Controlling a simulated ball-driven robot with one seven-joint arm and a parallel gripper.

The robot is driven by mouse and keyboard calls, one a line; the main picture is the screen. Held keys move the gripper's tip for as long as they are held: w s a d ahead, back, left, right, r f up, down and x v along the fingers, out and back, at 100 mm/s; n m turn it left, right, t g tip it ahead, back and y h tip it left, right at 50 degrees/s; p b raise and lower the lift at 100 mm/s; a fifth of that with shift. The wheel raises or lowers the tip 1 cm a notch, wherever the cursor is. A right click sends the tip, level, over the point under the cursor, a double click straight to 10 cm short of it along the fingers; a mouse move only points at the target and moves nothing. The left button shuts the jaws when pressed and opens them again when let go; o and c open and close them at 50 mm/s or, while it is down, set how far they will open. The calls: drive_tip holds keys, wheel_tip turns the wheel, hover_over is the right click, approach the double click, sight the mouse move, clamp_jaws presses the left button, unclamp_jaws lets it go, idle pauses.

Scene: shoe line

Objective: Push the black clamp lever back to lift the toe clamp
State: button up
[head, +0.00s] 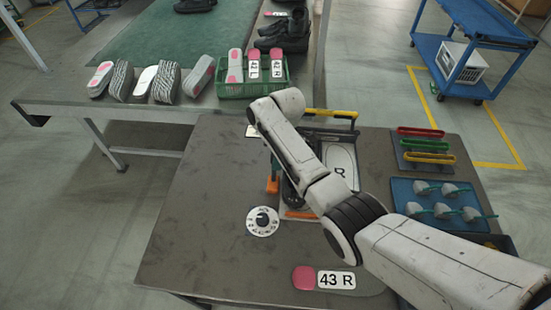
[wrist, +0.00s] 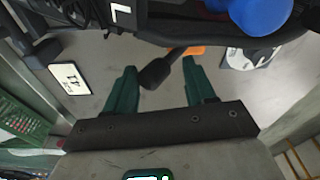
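The black clamp lever (wrist: 157,72) shows in the wrist view, its thick rounded end between the two green fingers of my gripper (wrist: 159,66). The fingers are open, with gaps beside the lever; its end is nearer the left finger. I cannot tell whether they touch. The lever's shaft runs up and right to an orange part (wrist: 193,50). A dark fixture lies along the top of the wrist view. In the head view my arm hides much of the fixture (head: 344,160), and the gripper and lever cannot be made out clearly. The toe clamp is not clearly distinguishable.
On the brown table (head: 205,190) are a white disc (head: 262,221), a pink-ended sole marked 43 R (head: 335,280), a blue tray (head: 408,207) of grey pieces and a rack of coloured handles (head: 425,147). A green basket (head: 235,90) stands on the bench behind. The table's left side is clear.

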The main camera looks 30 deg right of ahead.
wheel_tip(320, 180, up, 8)
drive_tip(key=w+d+p, duration=0.2)
drive_tip(key=d+p, duration=0.1)
drive_tip(key=shift+w, duration=0.15)
idle(0.7)
idle(0.3)
wheel_tip(320, 180, up, 11)
drive_tip(key=d+b, duration=0.1)
drive_tip(key=shift+s+f, duration=0.2)
drive_tip(key=shift+s, duration=0.2)
idle(0.6)
